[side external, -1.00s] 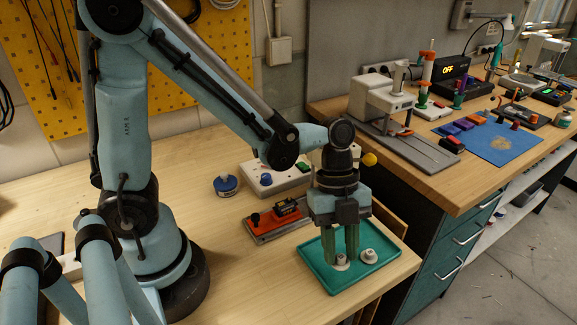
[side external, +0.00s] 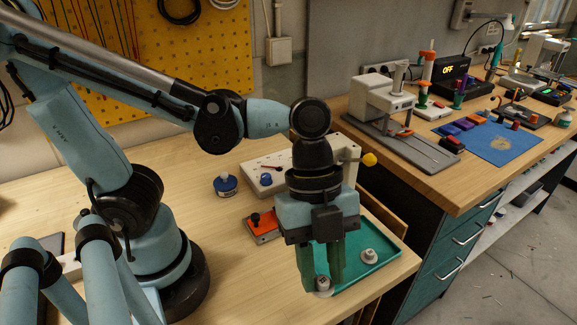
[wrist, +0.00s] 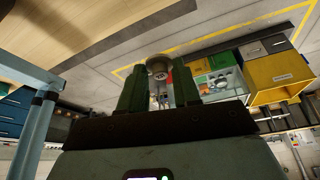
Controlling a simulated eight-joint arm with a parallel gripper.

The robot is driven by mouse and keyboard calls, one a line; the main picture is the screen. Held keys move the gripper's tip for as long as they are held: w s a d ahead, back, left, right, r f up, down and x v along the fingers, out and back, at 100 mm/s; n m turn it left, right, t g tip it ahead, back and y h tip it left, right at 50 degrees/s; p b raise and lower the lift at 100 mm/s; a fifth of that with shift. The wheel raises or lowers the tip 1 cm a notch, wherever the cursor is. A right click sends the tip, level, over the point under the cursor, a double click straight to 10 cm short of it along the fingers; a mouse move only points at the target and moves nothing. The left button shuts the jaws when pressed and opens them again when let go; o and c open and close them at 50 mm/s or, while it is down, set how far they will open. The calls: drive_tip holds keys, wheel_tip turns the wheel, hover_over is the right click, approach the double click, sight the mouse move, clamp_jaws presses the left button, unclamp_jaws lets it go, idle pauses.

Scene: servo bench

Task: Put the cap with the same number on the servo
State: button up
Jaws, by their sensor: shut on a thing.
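My gripper (side external: 322,276) is shut on a pale, round servo cap (side external: 323,285), held low at the fingertips near the front left corner of the green tray. The held cap also shows between the green fingers in the wrist view (wrist: 158,66). A second pale cap (side external: 369,256) sits on the green tray (side external: 388,242), to the right of the fingers. The orange fixture (side external: 263,225) shows left of my gripper; the servo on it is hidden behind the gripper. No number is readable on either cap.
A white box (side external: 285,178) with a blue knob stands behind the fixture, and a blue round tin (side external: 225,186) is left of it. The wooden bench (side external: 225,265) is clear in front of the fixture. A side bench with tools lies to the right.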

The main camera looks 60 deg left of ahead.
drive_tip(key=w+a+n+t, duration=0.1)
drive_tip(key=w+a+n, duration=0.1)
drive_tip(key=a, duration=0.5)
drive_tip(key=w+a+n+t, duration=0.1)
drive_tip(key=w+a+n, duration=0.2)
drive_tip(key=a+n, duration=0.2)
drive_tip(key=w+a+n+t, duration=0.2)
drive_tip(key=a+n, duration=0.1)
drive_tip(key=a, duration=0.8)
drive_tip(key=shift+w+f+y, duration=0.25)
drive_tip(key=shift+w+y, duration=0.1)
drive_tip(key=shift+y, duration=0.05)
drive_tip(key=shift+a+f, duration=0.2)
drive_tip(key=shift+f, duration=0.05)
clamp_jaws()
drive_tip(key=shift+f, duration=2)
drive_tip(key=shift+s+f, duration=0.1)
drive_tip(key=shift+f, duration=0.2)
idle(0.4)
drive_tip(key=o, duration=0.8)
unclamp_jaws()
wheel_tip(320, 180, up, 7)
idle(0.6)
